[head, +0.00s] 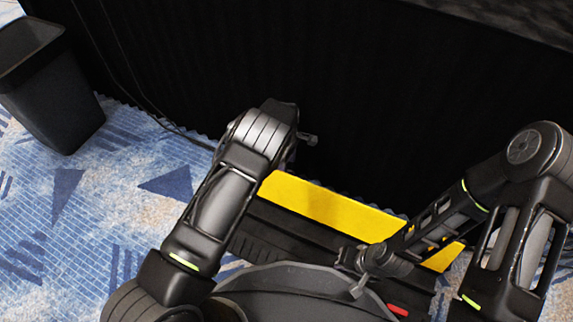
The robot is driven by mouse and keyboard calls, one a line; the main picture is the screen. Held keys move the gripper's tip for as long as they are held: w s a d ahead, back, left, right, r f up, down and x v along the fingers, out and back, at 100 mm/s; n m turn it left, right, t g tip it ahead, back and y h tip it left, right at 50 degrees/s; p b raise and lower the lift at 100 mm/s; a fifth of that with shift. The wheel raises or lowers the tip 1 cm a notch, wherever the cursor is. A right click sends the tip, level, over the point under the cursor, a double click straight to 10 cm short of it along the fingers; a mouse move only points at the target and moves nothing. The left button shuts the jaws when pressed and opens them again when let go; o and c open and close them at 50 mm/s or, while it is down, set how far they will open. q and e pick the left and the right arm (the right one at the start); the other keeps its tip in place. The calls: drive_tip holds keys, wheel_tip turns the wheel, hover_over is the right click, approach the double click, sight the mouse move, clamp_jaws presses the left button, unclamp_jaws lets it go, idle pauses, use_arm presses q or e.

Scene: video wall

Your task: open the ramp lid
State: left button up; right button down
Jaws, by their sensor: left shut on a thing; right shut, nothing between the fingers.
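The cable ramp lies on the carpet by the black curtain. Its yellow ramp lid (335,210) is a long strip slanting down to the right, along the curtain side of the black ribbed ramp body (275,232). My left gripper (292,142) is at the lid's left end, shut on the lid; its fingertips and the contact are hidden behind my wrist. My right gripper (362,272) is shut and empty over the ramp's right part. My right forearm covers part of the lid there, and yellow shows again beyond it. I cannot tell how far the lid is raised.
A black waste bin (45,85) stands at the upper left. A tall black curtain (350,100) closes off the back. Thin dark cables (130,90) run down it to the floor. Blue patterned carpet (90,210) is clear at the left. A small red piece (398,310) shows at the bottom.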

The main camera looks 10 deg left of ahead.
use_arm(q)
wheel_tip(320, 180, up, 8)
drive_tip(key=p, duration=0.3)
drive_tip(key=shift+s+f, duration=0.1)
drive_tip(key=shift+s, duration=0.05)
idle(0.3)
